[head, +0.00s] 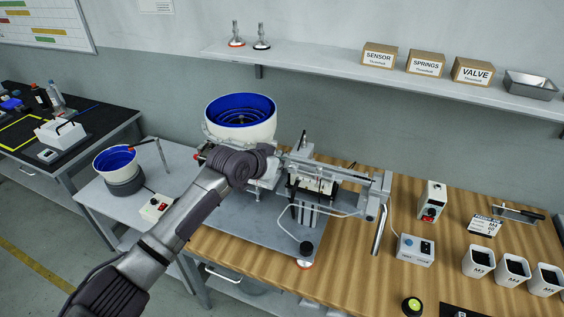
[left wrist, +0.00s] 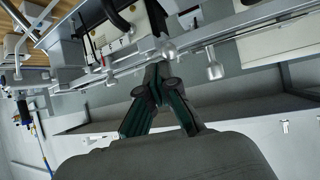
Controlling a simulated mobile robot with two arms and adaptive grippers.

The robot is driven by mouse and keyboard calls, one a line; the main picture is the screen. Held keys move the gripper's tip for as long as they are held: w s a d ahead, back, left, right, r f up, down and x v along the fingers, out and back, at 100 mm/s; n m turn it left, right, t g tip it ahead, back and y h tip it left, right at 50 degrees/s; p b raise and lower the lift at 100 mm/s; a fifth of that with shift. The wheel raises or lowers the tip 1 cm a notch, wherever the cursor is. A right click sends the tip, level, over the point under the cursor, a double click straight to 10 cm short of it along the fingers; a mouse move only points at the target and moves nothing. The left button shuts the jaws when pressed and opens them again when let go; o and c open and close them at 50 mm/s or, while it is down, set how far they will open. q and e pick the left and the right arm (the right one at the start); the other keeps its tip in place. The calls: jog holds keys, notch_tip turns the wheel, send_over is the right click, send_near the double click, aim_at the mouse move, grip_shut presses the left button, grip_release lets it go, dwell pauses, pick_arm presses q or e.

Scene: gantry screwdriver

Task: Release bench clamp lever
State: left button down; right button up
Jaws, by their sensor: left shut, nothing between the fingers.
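My left gripper (left wrist: 161,72) is shut and empty in the left wrist view. Its dark fingertips meet just below a metal rail with round silver knobs (left wrist: 213,70); whether they touch it I cannot tell. A black curved handle (left wrist: 116,17) lies beyond the rail, beside a pale fixture block. In the head view my left arm reaches over the bench, and its wrist hides the fingers. The gantry screwdriver fixture (head: 314,182) stands just right of the wrist. I cannot make out for certain which part is the clamp lever. My right gripper is not in view.
A white bowl feeder with a blue inside (head: 240,118) stands behind my wrist. A control box (head: 414,250) and white bins (head: 479,261) sit on the wooden bench to the right. A wall shelf (head: 320,60) runs above.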

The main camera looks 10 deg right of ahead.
pick_arm(q)
jog(key=shift+w+f, duration=0.1)
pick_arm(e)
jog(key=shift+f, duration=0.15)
pick_arm(q)
jog(key=shift+w+d+b, duration=0.4)
jog(key=shift+w+b, duration=0.25)
jog(key=shift+b, duration=0.05)
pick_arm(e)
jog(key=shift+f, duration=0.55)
